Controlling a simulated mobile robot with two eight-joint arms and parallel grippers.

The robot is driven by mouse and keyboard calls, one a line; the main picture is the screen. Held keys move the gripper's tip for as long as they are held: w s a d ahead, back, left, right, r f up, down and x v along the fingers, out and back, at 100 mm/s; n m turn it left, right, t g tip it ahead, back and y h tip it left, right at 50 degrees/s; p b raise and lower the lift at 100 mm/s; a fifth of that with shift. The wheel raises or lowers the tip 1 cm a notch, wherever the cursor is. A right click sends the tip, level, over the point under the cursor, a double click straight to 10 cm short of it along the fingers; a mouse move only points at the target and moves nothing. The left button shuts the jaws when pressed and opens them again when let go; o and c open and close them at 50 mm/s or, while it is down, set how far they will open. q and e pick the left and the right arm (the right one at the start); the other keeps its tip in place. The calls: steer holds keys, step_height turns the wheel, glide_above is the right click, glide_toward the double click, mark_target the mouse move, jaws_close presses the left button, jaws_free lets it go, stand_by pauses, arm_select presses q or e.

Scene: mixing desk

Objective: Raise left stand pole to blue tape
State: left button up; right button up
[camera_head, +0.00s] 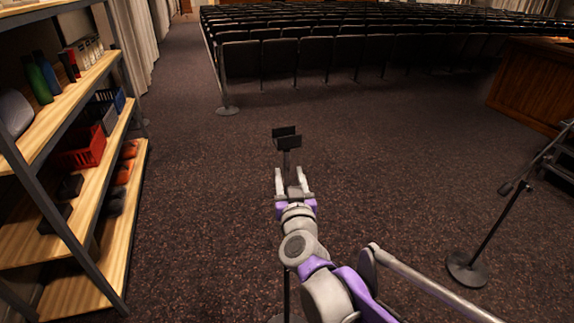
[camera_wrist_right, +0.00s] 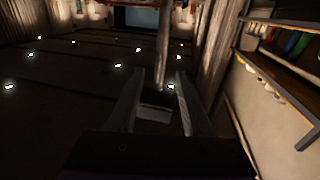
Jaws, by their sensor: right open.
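A slim dark stand pole (camera_head: 287,292) rises from a base at the bottom edge of the head view. It passes behind my right arm and appears to end in a black two-plate top (camera_head: 288,141). My right gripper (camera_head: 293,178) is open, with one finger on each side of the pole's upper part. In the right wrist view the pole (camera_wrist_right: 163,50) runs between the spread fingers (camera_wrist_right: 155,85), with a dark block (camera_wrist_right: 155,106) low between them. I cannot tell whether either finger touches the pole. I see no blue tape. My left gripper is out of view.
A shelf unit (camera_head: 133,195) with bins and bottles stands at the left. Another stand (camera_head: 467,268) is at the right, near a wooden desk (camera_head: 530,88).

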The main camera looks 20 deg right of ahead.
steer(key=shift+s+a, duration=0.2)
steer(key=shift+s, duration=0.9)
steer(key=s+a+f+n+g+y+p, duration=0.4)
steer(key=s+a+f+g+y, duration=0.15)
steer(key=s, duration=0.45)
steer(key=s+d+f+m+g+h+p, duration=0.1)
steer(key=s+d+f+g, duration=0.2)
steer(key=s+f, duration=0.3)
steer(key=s+d+f+m+g+h+p, duration=0.1)
steer(key=s+d+f+g, duration=0.3)
steer(key=s, duration=0.6)
step_height(320, 180, down, 2)
steer(key=shift+f+h, duration=0.15)
steer(key=shift+h, duration=0.2)
